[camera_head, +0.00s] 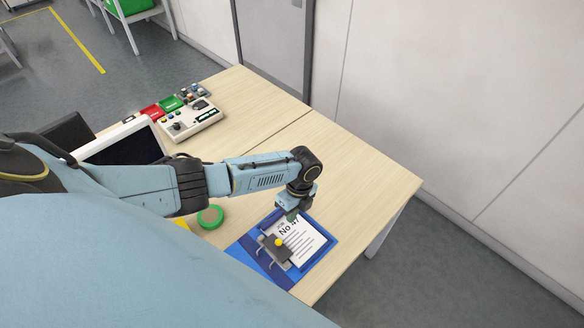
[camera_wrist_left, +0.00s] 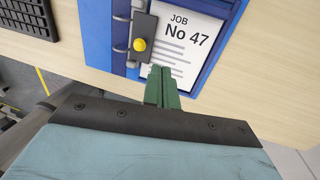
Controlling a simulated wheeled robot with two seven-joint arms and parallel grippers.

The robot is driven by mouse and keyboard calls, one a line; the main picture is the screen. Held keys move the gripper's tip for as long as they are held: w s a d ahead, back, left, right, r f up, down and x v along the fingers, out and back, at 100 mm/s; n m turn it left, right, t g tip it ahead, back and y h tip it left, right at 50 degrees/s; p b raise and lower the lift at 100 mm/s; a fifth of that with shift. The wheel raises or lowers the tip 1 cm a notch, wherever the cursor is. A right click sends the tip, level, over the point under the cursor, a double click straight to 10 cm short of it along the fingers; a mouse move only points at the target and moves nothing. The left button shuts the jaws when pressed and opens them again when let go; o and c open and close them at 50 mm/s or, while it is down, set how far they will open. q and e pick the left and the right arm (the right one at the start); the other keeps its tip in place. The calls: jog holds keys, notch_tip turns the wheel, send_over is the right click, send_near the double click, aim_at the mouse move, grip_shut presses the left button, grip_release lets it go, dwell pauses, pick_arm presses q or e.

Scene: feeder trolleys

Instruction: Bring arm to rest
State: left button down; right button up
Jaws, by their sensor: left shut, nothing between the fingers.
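My left arm reaches in from the left over the wooden table in the head view. Its gripper (camera_head: 292,214) points down above the top edge of a blue job folder (camera_head: 325,243). In the left wrist view the green fingers (camera_wrist_left: 162,90) are shut together and hold nothing. The folder also shows there (camera_wrist_left: 98,35), with a white sheet (camera_wrist_left: 190,42) reading "JOB No 47". A dark clip with a yellow knob (camera_wrist_left: 139,44) lies at the sheet's side. I cannot tell whether the fingertips touch the sheet. My right gripper is not in view.
A control box (camera_head: 192,121) with red and green blocks beside it stands at the table's far end. A screen (camera_head: 124,143) is partly behind my arm. A green round object (camera_head: 210,217) lies near the folder. The table (camera_head: 362,182) is bare right of the folder.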

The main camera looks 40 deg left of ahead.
pick_arm(q)
jog(key=shift+f, duration=0.1)
jog(key=b+x, duration=0.3)
jog(key=x, duration=0.1)
jog(key=b+x, duration=0.2)
jog(key=shift+s+a+f+b, duration=0.1)
jog(key=shift+s+f+b, duration=0.2)
jog(key=shift+s, duration=0.1)
jog(key=shift+r, duration=0.1)
